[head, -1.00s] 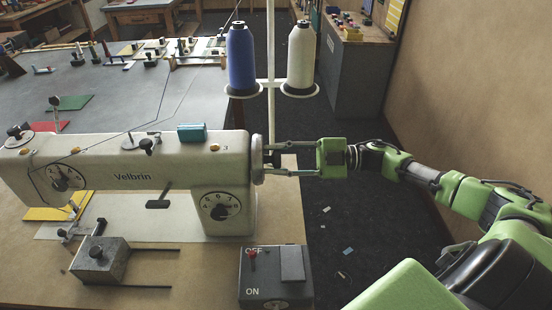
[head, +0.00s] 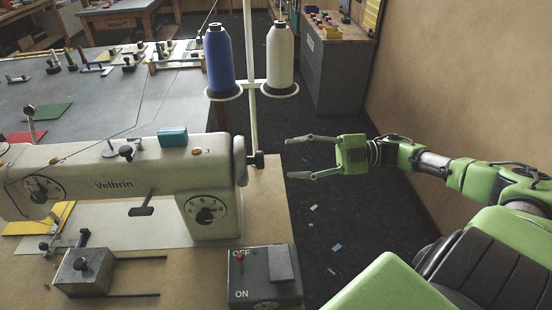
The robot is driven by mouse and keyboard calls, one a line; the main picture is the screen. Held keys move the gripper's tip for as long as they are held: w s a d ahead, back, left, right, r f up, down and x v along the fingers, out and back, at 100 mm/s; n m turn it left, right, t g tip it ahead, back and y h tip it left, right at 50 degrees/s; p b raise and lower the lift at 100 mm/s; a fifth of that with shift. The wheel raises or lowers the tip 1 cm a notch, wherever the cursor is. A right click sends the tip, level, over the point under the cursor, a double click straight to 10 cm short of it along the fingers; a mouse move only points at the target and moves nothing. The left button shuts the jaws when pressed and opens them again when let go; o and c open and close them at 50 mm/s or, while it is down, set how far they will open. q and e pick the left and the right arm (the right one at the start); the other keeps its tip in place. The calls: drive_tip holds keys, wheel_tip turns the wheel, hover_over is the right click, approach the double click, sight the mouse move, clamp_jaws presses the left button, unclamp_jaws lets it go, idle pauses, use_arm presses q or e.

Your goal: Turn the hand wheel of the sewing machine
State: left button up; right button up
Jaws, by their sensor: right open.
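The cream sewing machine (head: 120,180), marked Velbrin, stands on the wooden table at the left. Its hand wheel (head: 240,160) is the round disc at the right end of the machine body, seen nearly edge-on. My right gripper (head: 288,158) is open and empty, to the right of the hand wheel and clear of it, with its two fingers pointing left. A gap shows between the fingertips and the wheel. My left gripper is not in view.
A thread stand with a blue spool (head: 219,58) and a white spool (head: 279,55) rises behind the wheel. A dark switch box (head: 262,277) marked OFF and ON sits at the table's front right. Dark floor lies open under my right gripper.

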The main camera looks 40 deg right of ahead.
drive_tip(key=shift+v, duration=1.25)
drive_tip(key=w+d+f+m+t+h+b, duration=0.1)
drive_tip(key=d+f+m+t+h, duration=0.25)
drive_tip(key=f, duration=0.65)
drive_tip(key=w+d+f+m+t+h, duration=0.25)
drive_tip(key=f+m+h, duration=0.25)
drive_tip(key=f, duration=0.6)
drive_tip(key=s+f+m+g+h+b, duration=0.1)
drive_tip(key=s+f+m+g+h, duration=0.3)
drive_tip(key=f, duration=0.7)
drive_tip(key=s+f+m+h, duration=0.25)
drive_tip(key=s+f, duration=0.35)
drive_tip(key=f, duration=0.6)
drive_tip(key=s+a+f+m+g, duration=0.2)
drive_tip(key=s+a+f+g, duration=0.15)
drive_tip(key=s+f, duration=0.5)
drive_tip(key=s+a+f+m+g+b, duration=0.1)
drive_tip(key=s+a+f+g, duration=0.2)
drive_tip(key=s+a+f, duration=0.4)
drive_tip(key=s+a+f+g, duration=0.4)
drive_tip(key=s+a+f, duration=0.4)
drive_tip(key=s+a, duration=0.5)
drive_tip(key=s, duration=0.3)
drive_tip(key=shift+a+f+m+b, duration=0.25)
drive_tip(key=shift+a+m+b, duration=0.1)
drive_tip(key=shift+a+m, duration=0.05)
